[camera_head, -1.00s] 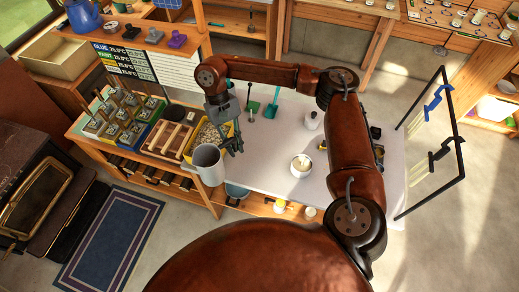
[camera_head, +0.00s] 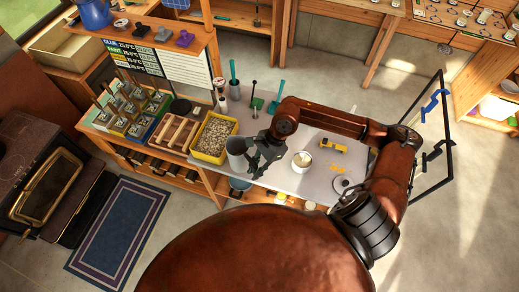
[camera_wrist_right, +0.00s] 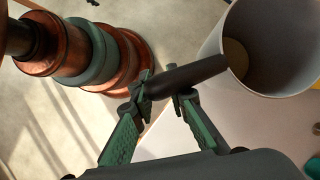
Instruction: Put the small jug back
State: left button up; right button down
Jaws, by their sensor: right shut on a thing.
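The small jug (camera_head: 237,148) is a grey, open-topped cylinder just right of a yellow bin, over the front part of the table in the head view. In the right wrist view the jug (camera_wrist_right: 268,50) fills the upper right, and its inside looks empty. My right gripper (camera_head: 254,160) is beside the jug on its right. In the wrist view the gripper (camera_wrist_right: 165,92) is shut on the jug's dark handle (camera_wrist_right: 190,76). I cannot tell whether the jug's base touches the table. My left gripper is not in view.
The yellow bin (camera_head: 213,138) of pale pieces stands left of the jug, with a wooden rack (camera_head: 174,132) beyond it. A white pot (camera_head: 301,161) and a yellow tool (camera_head: 333,145) are to the right. Green tools (camera_head: 274,99) stand behind. The grey tabletop (camera_head: 290,185) has bare patches.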

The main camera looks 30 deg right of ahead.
jog(key=s+d+r+m+t+h+p, duration=0.1)
jog(key=s+r+m+t+h+p, duration=0.25)
jog(key=m, duration=0.75)
jog(key=shift+t+y, duration=0.35)
jog(key=shift+y, duration=0.3)
jog(key=w+f+p, duration=0.1)
jog(key=w+f, duration=0.2)
jog(key=w, duration=0.1)
jog(key=w+d+f+p, duration=0.1)
jog(key=w+f+p, duration=0.1)
jog(key=w+f, duration=0.2)
jog(key=w+d+f+p, duration=0.1)
jog(key=w+f+p, duration=0.1)
jog(key=w+f, duration=0.2)
jog(key=shift+w, duration=0.25)
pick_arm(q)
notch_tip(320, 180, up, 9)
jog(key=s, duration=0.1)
pick_arm(e)
jog(key=shift+d+f, duration=0.1)
jog(key=shift+f, duration=0.35)
jog(key=c, duration=1.9)
grip_release()
